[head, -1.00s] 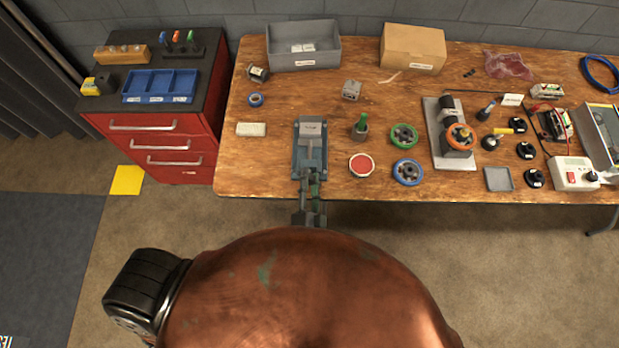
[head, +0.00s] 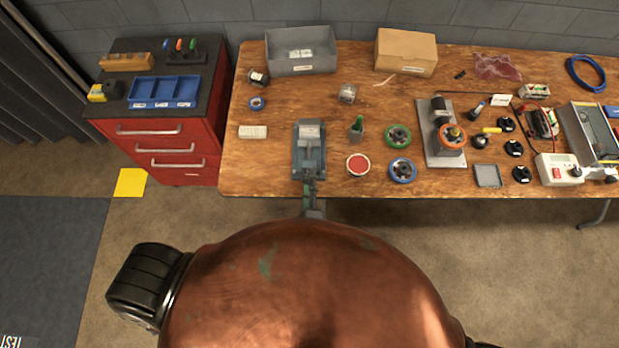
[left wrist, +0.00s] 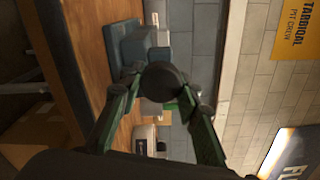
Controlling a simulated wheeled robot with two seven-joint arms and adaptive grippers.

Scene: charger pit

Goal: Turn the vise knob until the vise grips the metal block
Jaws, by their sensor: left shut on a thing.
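The blue-grey vise (head: 298,165) stands near the table's front edge, left of centre. A pale grey block-like part (head: 310,132) shows at its top; I cannot tell whether this is the metal block or whether the jaws touch it. My left gripper (head: 310,181) is at the vise's front end and mostly hides the knob there. In the left wrist view, its green fingers (left wrist: 160,98) are shut on the dark round knob (left wrist: 164,76), with the vise body (left wrist: 128,42) behind. My right gripper is out of view.
The wooden table (head: 265,178) holds a red-topped round tin (head: 358,164), a green-topped item (head: 356,127), a green ring wheel (head: 398,135) and a blue one (head: 402,170) right of the vise. A white block (head: 252,132) lies left. Table space immediately left of the vise is clear.

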